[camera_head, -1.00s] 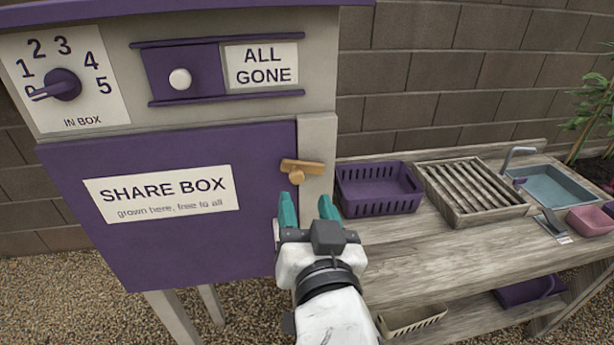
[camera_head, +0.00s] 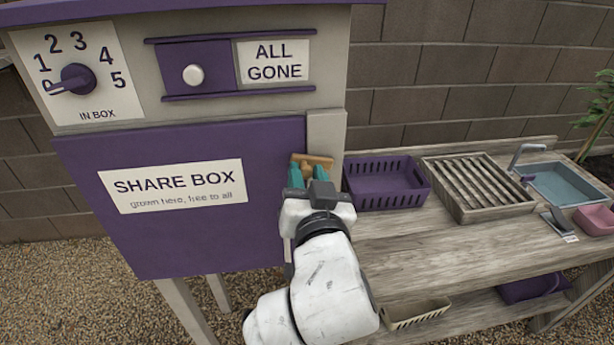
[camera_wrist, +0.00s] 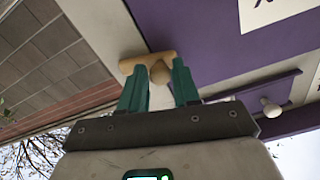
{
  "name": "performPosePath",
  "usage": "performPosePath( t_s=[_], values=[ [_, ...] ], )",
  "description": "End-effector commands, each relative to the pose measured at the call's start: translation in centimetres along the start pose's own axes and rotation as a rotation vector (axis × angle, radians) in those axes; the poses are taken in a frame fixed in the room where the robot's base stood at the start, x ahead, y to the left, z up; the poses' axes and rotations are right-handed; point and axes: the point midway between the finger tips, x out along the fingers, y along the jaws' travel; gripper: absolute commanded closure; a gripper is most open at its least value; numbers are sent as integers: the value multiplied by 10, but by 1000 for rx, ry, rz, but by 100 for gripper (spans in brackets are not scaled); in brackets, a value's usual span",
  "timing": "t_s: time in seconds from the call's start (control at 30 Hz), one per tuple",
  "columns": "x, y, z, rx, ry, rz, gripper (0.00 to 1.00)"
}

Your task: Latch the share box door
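The share box door (camera_head: 200,240) is a purple panel with a white label. It appears shut or nearly so against the pale post (camera_head: 326,135); I cannot tell whether it is fully flush. The wooden latch (camera_head: 318,160) lies roughly level at the door's right edge, across the door edge and post. My gripper (camera_head: 307,172) is at the latch, with its teal fingers apart. Contact is unclear.
The wooden bench (camera_head: 430,235) stands to the right, with a purple basket (camera_head: 385,185), a slatted crate (camera_head: 475,190) and a sink (camera_head: 565,185). A counting dial (camera_head: 78,78) and a sliding sign (camera_head: 195,72) are above the door. A block wall is behind.

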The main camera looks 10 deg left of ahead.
Motion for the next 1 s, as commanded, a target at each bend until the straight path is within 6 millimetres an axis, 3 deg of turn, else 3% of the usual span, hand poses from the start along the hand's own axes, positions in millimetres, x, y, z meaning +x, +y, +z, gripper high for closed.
performPosePath(
  t_s=[0.3,0.47,0.77,1.0],
  values=[
    [0,0,0,0,0,0,100],
    [0,0,1,-18,0,0,100],
    [0,2,9,-241,1,1,100],
    [0,2,10,-259,0,1,100]
  ],
)
